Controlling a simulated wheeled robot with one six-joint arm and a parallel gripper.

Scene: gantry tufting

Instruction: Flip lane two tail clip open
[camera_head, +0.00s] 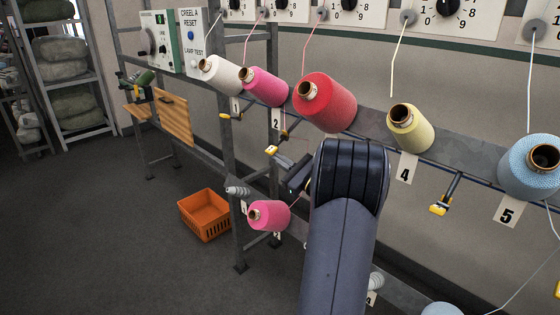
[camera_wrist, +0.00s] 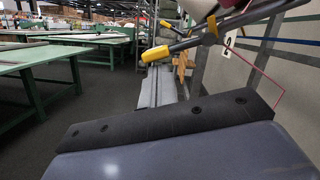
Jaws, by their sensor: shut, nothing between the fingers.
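The lane two tail clip (camera_head: 271,150) is a small yellow-tipped clip below the number 2 tag (camera_head: 276,121), at the end of a short dark bar under the rail. In the wrist view a yellow-tipped lever (camera_wrist: 156,53) crosses above my fingers, near the 2 tag (camera_wrist: 229,43). A second yellow tip (camera_wrist: 165,24) shows just above it. I cannot tell whether the clip is open or shut. My gripper (camera_wrist: 158,74) is shut and empty, its fingers just below the yellow tips. In the head view my dark arm link partly hides the gripper.
A pink cone (camera_head: 268,87) and a red cone (camera_head: 327,101) stand on the rail above. A lower pink cone (camera_head: 270,215) sits near my arm. An orange crate (camera_head: 205,214) is on the floor at left. Green tables (camera_wrist: 40,75) stand beyond open floor.

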